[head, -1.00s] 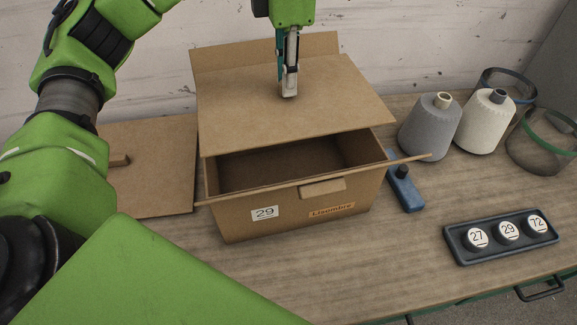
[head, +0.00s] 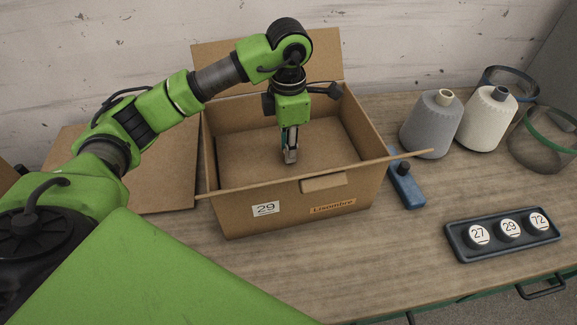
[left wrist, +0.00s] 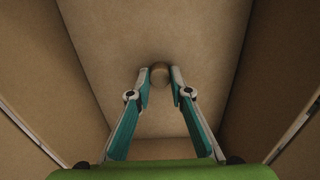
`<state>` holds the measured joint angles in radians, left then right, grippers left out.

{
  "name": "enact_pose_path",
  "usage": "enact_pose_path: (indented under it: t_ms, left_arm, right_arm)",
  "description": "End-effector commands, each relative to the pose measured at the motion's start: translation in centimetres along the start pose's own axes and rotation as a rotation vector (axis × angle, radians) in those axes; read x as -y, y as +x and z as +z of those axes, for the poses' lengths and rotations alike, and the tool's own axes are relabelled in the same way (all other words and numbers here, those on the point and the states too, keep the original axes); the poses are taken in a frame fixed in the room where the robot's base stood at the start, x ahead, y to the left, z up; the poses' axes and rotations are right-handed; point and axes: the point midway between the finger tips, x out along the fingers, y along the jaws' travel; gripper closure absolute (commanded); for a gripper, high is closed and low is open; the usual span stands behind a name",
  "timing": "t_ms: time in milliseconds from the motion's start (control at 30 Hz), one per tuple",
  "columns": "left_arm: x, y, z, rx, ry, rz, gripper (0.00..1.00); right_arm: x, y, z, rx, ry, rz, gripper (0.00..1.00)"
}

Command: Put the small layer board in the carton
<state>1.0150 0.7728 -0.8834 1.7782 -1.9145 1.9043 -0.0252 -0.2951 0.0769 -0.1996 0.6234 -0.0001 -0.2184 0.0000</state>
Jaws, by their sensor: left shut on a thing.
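The carton (head: 235,221) stands open on the table, with a "29" label on its front. The small layer board (head: 245,153) is down inside it, roughly level between the walls. I cannot tell whether it rests on the bottom. My left gripper (head: 290,156) reaches down into the carton and is shut on the board's round knob. In the left wrist view the knob (left wrist: 159,76) sits between the fingertips, with the brown board (left wrist: 155,35) beyond and carton walls on both sides. My right gripper is not in view.
Another brown board (head: 170,190) lies left of the carton, partly behind my arm. A blue tool (head: 405,187) lies close to the carton's right side. A grey cone (head: 431,125), a white cone (head: 485,120) and a dark tray (head: 462,252) of numbered discs stand further right.

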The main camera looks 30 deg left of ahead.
Motion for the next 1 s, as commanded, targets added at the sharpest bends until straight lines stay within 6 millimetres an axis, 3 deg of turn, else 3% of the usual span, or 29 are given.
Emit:
enact_pose_path:
  t_ms: [100,367,600,967,1000]
  left_arm:
    - [0.1,2.4,-0.1,-0.004,0.0,-0.004,1.0]
    - [0.0,4.5,0.0,-0.001,0.0,-0.001,1.0]
    - [0.0,7.8,-0.1,-0.002,-0.001,-0.002,1.0]
    - [0.0,8.7,0.0,0.0,0.0,0.001,1.0]
    - [0.0,8.6,0.0,0.0,0.0,0.001,0.76]
  right_arm:
    - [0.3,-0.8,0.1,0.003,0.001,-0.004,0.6]
    - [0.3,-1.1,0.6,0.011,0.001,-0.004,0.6]
    - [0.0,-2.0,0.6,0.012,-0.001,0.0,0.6]
    - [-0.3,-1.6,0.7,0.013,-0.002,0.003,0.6]
    - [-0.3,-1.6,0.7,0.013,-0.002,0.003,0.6]
